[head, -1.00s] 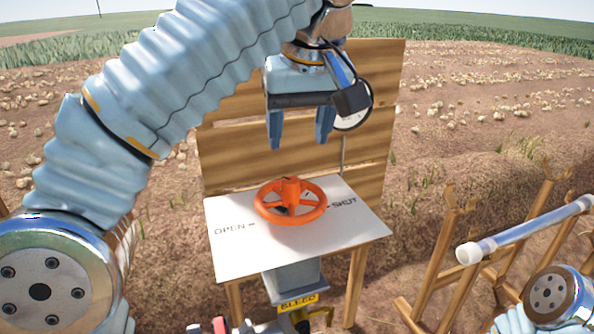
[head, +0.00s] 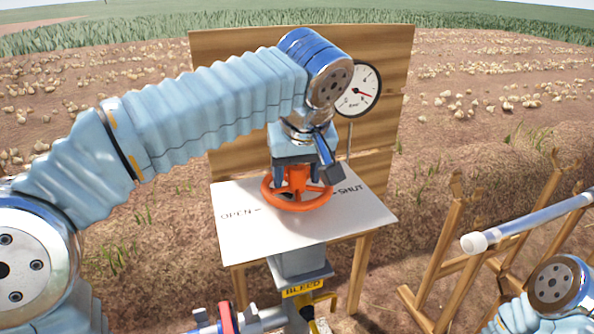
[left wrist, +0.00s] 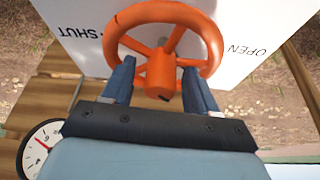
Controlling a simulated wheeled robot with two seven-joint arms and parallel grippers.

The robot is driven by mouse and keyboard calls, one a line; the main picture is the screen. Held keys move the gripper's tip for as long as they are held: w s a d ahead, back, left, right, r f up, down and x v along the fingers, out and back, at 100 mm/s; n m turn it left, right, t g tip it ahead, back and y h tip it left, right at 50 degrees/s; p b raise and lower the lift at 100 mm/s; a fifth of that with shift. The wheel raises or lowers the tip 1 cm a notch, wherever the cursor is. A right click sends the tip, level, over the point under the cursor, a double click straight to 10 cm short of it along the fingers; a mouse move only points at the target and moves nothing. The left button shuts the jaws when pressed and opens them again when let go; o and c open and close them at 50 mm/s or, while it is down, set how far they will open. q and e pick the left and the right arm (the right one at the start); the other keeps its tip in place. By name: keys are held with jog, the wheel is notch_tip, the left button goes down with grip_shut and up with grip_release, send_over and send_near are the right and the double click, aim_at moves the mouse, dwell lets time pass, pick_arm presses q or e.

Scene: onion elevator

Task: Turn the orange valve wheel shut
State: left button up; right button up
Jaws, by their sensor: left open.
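The orange valve wheel (head: 296,206) lies level over a white plate (head: 235,196) marked OPEN on the left and SHUT on the right. It also shows in the left wrist view (left wrist: 215,42). My left gripper (head: 297,180) points down at the wheel from above. In the left wrist view its two fingers (left wrist: 160,80) stand apart on either side of the orange hub (left wrist: 160,72). I cannot tell whether either finger touches the hub or spokes. My right gripper is out of view.
A wooden board (head: 225,60) stands behind the plate and carries a round gauge (head: 358,90). Below the plate are a yellow BLEED tag (head: 303,288) and a red handle (head: 228,318). A white-capped pipe (head: 520,228) rests on a wooden rack (head: 445,252) at the right.

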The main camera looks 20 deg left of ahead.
pick_arm(q)
jog(key=c, duration=1)
